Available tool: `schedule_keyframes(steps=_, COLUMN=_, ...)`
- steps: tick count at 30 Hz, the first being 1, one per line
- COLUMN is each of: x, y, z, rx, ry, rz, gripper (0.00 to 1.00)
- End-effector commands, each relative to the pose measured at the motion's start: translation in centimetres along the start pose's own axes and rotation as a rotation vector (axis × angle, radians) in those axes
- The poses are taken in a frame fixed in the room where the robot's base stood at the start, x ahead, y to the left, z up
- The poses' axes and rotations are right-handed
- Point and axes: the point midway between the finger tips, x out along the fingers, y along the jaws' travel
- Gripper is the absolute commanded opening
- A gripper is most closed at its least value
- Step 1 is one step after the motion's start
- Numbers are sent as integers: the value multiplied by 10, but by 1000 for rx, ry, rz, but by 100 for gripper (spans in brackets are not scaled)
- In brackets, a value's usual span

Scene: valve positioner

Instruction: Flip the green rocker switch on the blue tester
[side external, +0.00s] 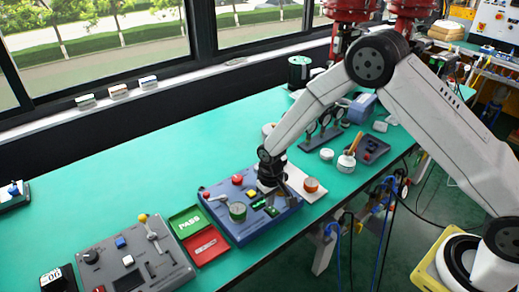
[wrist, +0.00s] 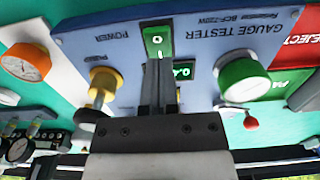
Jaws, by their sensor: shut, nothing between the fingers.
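The blue tester (side external: 245,228) lies on the green bench near its front edge. In the wrist view its face (wrist: 130,32) appears upside down, labelled GAUGE TESTER and POWER. The green rocker switch (wrist: 157,38) has a white O mark and sits in a dark frame; it shows small in the side view (side external: 272,211). My gripper (wrist: 158,56) points down at the switch with its two fingers together, empty. The fingertips overlap the switch's near part in the wrist view. I cannot tell whether they touch it. The fingers hide part of a green display (wrist: 182,71).
An orange gauge (side external: 311,185) stands to the right. Green PASS (side external: 186,221) and red (side external: 206,245) trays and a grey control panel (side external: 135,262) lie left.

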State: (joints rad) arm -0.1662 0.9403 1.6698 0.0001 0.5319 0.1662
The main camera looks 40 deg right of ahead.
Motion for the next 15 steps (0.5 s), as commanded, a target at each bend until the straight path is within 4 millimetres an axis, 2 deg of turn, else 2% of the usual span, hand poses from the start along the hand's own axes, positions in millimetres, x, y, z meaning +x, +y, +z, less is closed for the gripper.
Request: schedule_keyframes(steps=15, x=-30, y=0, z=0, rx=0, ry=1, rz=0, gripper=0)
